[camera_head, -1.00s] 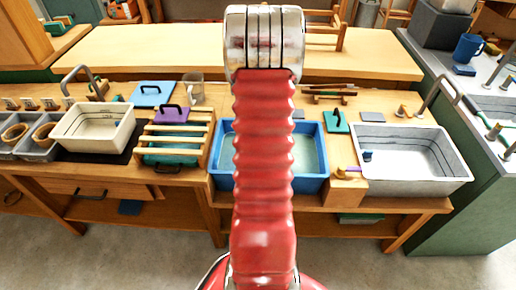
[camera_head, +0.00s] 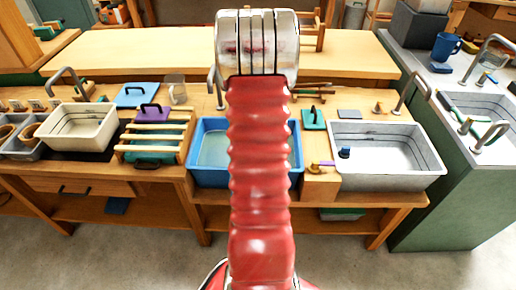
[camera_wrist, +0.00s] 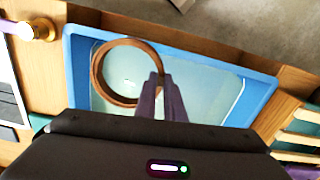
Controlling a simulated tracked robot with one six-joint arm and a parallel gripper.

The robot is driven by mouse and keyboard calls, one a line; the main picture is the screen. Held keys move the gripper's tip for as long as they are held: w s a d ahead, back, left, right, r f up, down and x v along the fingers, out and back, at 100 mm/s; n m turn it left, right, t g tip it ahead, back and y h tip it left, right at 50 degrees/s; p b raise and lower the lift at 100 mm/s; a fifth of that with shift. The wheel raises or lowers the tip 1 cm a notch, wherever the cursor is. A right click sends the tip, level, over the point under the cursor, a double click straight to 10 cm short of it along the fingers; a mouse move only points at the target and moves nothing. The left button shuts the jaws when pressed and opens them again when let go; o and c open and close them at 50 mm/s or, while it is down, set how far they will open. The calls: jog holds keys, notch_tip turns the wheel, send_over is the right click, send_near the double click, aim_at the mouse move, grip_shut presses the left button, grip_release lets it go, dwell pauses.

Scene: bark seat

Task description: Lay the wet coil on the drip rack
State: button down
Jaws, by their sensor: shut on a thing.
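The coil (camera_wrist: 97,76) is a brown ring in the wrist view. My gripper (camera_wrist: 159,80) is shut on its right-hand side and holds it over the blue tub (camera_wrist: 255,97). The wrist view does not clearly show how high the coil is above the tub's pale water. In the head view my red arm hides the gripper and coil. The drip rack (camera_head: 160,128), pale wooden slats over a green tray, stands left of the blue tub. Pale slats of it also show at the right edge of the wrist view (camera_wrist: 300,141).
A cream basin (camera_head: 80,140) stands left of the rack, and a grey-white basin (camera_head: 388,170) stands right of the blue tub. A wooden block with a brass fitting (camera_head: 318,180) sits between the tubs. Upright taps rise behind.

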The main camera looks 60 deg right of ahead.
jog(key=w+a+r+n, duration=0.3)
jog(key=w+a, duration=0.7)
jog(key=a, duration=0.1)
jog(key=w+a+r+n, duration=0.2)
jog(key=w+a+n, duration=0.1)
jog(key=w+a, duration=0.75)
jog(key=w+a+r+n, duration=0.1)
jog(key=w+a+n, duration=0.1)
jog(key=a, duration=1)
jog(key=w+a+r+n, duration=0.2)
jog(key=w+a, duration=0.3)
jog(key=a, duration=0.7)
jog(key=shift+n, duration=0.7)
jog(key=shift+w+r, duration=0.1)
